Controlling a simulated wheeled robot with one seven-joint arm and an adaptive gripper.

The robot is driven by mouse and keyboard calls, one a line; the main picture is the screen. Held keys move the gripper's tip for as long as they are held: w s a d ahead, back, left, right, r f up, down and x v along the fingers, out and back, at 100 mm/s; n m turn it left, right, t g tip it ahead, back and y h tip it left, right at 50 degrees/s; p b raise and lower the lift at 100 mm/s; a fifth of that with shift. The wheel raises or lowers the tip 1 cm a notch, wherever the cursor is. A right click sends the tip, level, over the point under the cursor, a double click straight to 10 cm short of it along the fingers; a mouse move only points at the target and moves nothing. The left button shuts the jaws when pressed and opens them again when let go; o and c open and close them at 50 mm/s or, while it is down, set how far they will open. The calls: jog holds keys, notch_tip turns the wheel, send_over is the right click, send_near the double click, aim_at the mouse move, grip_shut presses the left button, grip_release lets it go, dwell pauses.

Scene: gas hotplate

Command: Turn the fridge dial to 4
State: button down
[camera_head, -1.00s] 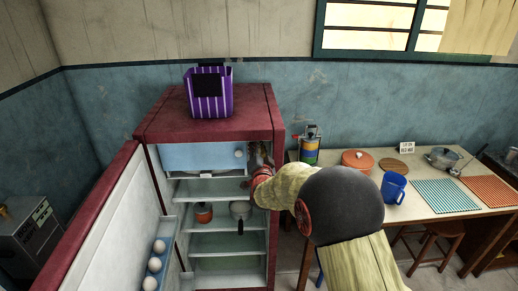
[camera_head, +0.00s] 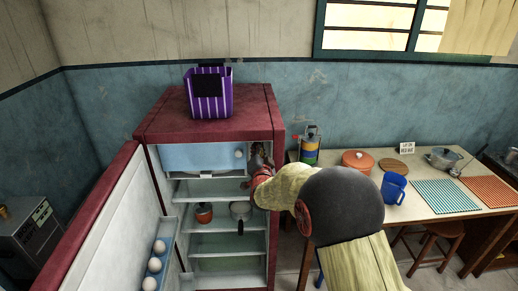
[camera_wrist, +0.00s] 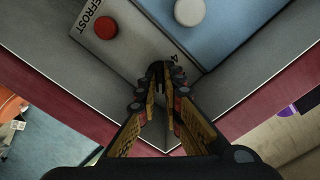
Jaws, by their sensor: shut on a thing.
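The open fridge (camera_head: 205,120) has a red-brown body and a blue freezer door inside (camera_head: 200,157). In the wrist view a grey control panel (camera_wrist: 125,45) carries a red button (camera_wrist: 106,28) beside the word DEFROST. My gripper (camera_wrist: 157,72) is shut on the fridge dial at the panel's lower right end. The fingertips hide the dial, so I cannot see its pointer. The figure 4 (camera_wrist: 175,57) is printed just right of the fingertips. In the head view my gripper (camera_head: 258,156) is at the fridge's upper right inner side.
A white round knob (camera_wrist: 189,12) sits on the freezer door, near the panel. The fridge door (camera_head: 95,220) stands open on the left, with eggs (camera_head: 154,265) in its rack. A pot (camera_head: 204,212) and a pan (camera_head: 240,209) stand on a shelf. A table is right.

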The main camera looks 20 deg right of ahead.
jog(key=n+p, duration=0.2)
jog(key=n, duration=2.4)
jog(key=shift+n+p, duration=0.3)
jog(key=shift+n, duration=0.1)
dwell(0.3)
jog(key=c, duration=1.9)
grip_release()
